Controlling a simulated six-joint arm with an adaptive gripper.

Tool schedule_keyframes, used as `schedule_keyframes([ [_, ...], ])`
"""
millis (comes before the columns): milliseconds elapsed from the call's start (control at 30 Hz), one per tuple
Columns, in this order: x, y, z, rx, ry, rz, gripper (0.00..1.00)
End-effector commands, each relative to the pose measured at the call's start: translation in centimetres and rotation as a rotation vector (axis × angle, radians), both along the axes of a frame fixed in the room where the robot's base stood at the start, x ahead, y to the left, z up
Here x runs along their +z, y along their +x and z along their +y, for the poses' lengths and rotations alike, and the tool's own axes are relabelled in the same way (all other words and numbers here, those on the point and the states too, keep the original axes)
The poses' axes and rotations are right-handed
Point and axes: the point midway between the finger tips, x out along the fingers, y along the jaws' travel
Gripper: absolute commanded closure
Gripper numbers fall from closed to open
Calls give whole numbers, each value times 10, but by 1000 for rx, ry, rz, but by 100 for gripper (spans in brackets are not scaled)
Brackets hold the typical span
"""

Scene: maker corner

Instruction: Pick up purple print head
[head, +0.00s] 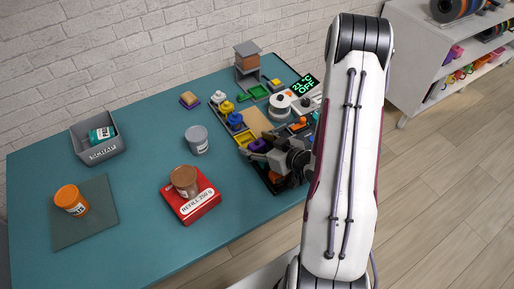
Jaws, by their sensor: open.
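The purple print head (258,145) shows as a small purple piece at the near end of a row of coloured heads, on the left side of the dark machine board. My gripper (262,157) is low over the board's near end, right beside the purple piece. Its dark fingers are open and point left. Whether they are around the purple head or only next to it I cannot tell, as the fingers and my arm hide part of that spot.
Yellow (227,107) and blue (235,122) heads stand close behind. A grey tin (197,140), a red scale (203,206) with a brown jar (184,180), a grey bin (88,152) and an orange-lidded jar (70,199) stand left. The teal table (130,255) is clear in front.

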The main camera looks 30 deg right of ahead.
Motion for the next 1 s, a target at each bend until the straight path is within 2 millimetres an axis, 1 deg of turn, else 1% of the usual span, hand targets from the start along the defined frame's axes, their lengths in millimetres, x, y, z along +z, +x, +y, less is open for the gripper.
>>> schedule_keyframes([
  [67,0,0,0,0,0,0,41],
  [100,0,0,0,0,0,0,46],
  [167,0,0,0,0,0,0,62],
  [200,0,0,0,0,0,0,72],
  [267,0,0,0,0,0,0,88],
  [733,2,0,0,0,0,0,88],
  [1000,15,1,0,1,-1,-3,88],
])
